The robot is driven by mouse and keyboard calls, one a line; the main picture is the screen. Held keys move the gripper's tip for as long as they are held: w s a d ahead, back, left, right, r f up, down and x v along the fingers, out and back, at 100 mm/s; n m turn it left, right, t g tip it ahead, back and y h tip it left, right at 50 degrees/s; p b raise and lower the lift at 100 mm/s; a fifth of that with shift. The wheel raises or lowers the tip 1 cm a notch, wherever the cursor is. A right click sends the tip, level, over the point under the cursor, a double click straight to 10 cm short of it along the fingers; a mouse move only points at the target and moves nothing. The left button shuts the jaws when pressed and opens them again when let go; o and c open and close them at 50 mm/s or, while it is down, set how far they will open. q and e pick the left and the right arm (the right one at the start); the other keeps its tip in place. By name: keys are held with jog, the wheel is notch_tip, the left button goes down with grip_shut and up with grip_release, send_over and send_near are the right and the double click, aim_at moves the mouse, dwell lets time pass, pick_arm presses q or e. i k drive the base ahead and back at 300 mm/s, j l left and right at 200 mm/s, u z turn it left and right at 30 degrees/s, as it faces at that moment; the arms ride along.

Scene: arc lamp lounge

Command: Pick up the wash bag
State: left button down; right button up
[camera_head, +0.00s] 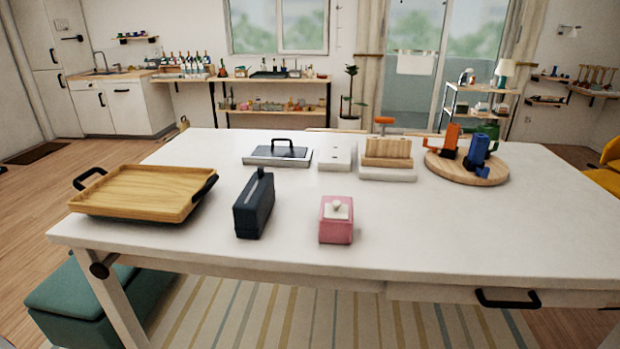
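A dark navy boxy case (254,207) stands upright near the front of the white table (420,235), left of the middle. It looks most like the wash bag, with a narrow raised top edge, but I cannot be sure of its material. It stands apart from its neighbours. Its underside and far side are hidden. Neither of my grippers shows in the head view.
A wooden tray (143,189) with black handles lies left of the case. A handled flat plate (277,156), white blocks and a round board (466,172) with orange and blue items stand farther back.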

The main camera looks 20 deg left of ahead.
aim_at(251, 211)
jog(key=i+l+u, duration=0.1)
jog(key=l+u, duration=0.25)
jog(key=i+l+u, duration=0.1)
jog(key=l+u, duration=0.15)
jog(key=u, duration=0.15)
jog(key=l+u, duration=0.35)
jog(key=i+l, duration=0.05)
